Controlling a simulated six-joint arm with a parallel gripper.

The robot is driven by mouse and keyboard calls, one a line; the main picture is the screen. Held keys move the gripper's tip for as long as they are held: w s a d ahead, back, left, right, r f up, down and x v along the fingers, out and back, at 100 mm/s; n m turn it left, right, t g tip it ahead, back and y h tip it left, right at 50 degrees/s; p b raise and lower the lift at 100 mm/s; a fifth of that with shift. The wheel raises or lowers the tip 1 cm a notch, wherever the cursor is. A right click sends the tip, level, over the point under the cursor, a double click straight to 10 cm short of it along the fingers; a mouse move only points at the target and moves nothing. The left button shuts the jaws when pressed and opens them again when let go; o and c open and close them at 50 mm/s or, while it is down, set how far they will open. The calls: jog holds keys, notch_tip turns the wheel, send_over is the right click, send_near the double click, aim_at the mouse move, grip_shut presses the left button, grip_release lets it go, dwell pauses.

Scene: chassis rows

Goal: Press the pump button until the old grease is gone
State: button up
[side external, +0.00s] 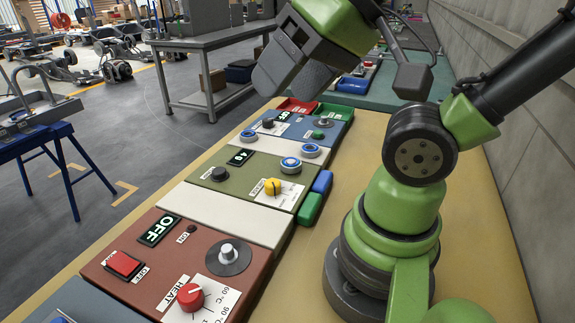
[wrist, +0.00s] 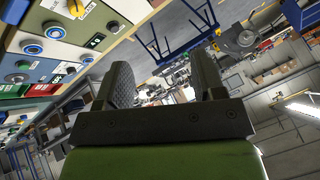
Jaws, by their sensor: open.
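My gripper (side external: 285,85) is open and empty, raised above the far end of a row of control panels. In the wrist view its two dark fingers (wrist: 163,82) stand apart with nothing between them. No label reading pump is legible, so I cannot tell which button it is. No old grease is discernible.
The near red-brown panel (side external: 205,250) has a red switch (side external: 124,264), a red HEAT dial (side external: 190,297), a silver-topped round part (side external: 228,255) and an OFF display. Green and blue blocks (side external: 310,208) sit beside the olive panel. A wall (side external: 510,95) runs along the right.

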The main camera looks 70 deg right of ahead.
jog(key=shift+w, duration=0.1)
jog(key=c, duration=0.5)
jog(key=shift+w+r+n, duration=0.2)
jog(key=shift+w+n, duration=0.1)
jog(key=c, duration=0.4)
jog(key=w+n, duration=0.1)
jog(key=w, duration=0.1)
jog(key=w+d+r+n+g, duration=0.1)
jog(key=w+n, duration=0.1)
jog(key=w+d+n+g, duration=0.1)
jog(key=w+n, duration=0.1)
jog(key=w, duration=0.1)
jog(key=shift+d+r+h, duration=0.15)
jog(key=shift+r+h, duration=0.1)
jog(key=shift+h, duration=0.15)
grip_shut()
jog(key=w+d+f+n+g+h, duration=0.1)
jog(key=w+d+f+n+g, duration=0.4)
jog(key=w+d+f+n, duration=0.7)
jog(key=w+f+n, duration=0.2)
jog(key=w+n, duration=0.2)
jog(key=shift+w+r, duration=0.1)
